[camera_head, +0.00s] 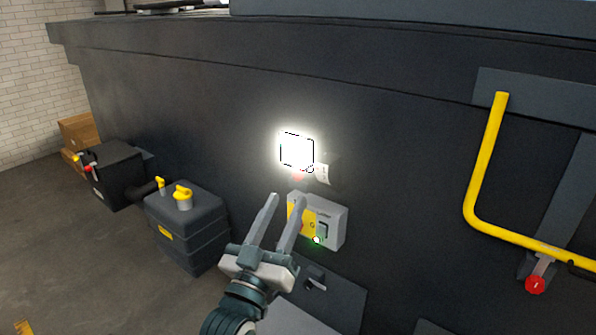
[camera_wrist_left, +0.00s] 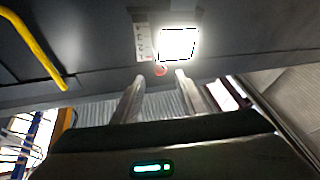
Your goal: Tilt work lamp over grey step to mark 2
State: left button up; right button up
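The work lamp (camera_head: 297,150) is lit and glares white on the dark chassis wall; it also shows in the left wrist view (camera_wrist_left: 178,44). A small red part (camera_head: 299,177) sits at its lower edge, seen beyond the fingertips in the wrist view (camera_wrist_left: 160,70). A pale plate with marks (camera_head: 323,173) is beside the lamp; its digits are too small to read surely. My left gripper (camera_head: 287,198) is open and empty, below the lamp, fingers pointing up toward it. The lamp's exact tilt is lost in glare. A grey surface (camera_head: 290,318), perhaps the step, lies low behind my arm.
A grey and yellow switch box (camera_head: 334,222) is on the wall close beside my left fingers. A yellow handrail (camera_head: 484,165) and a red round tag (camera_head: 535,285) are at the right. A dark tank (camera_head: 190,228) and a black box (camera_head: 115,180) stand left.

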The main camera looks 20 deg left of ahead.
aim_at(296, 180)
pick_arm(q)
jog(key=p+x, duration=0.2)
jog(key=x, duration=0.5)
jog(key=shift+r+p, duration=0.1)
jog(key=shift+p, duration=0.2)
jog(key=shift+w+r, duration=0.15)
jog(key=shift+w, duration=0.45)
